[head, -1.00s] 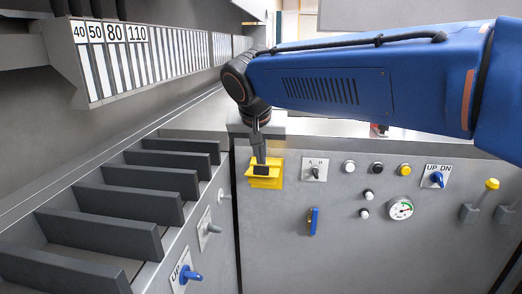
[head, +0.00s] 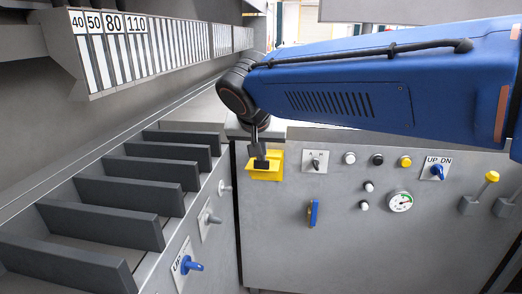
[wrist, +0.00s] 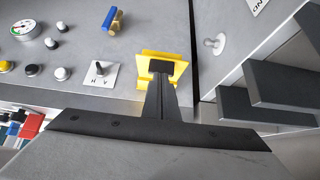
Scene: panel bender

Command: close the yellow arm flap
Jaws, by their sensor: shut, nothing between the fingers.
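The yellow arm flap (head: 274,172) is a small yellow piece on the grey front panel, near its upper left corner. In the wrist view the flap (wrist: 178,68) shows around the dark fingertips, upside down relative to the head view. My gripper (head: 261,163) is shut and empty. How far the flap stands open is also unclear.
Dark slats (head: 130,196) stand to the left. A numbered tool rack (head: 112,50) hangs above them. The lower panel front is clear.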

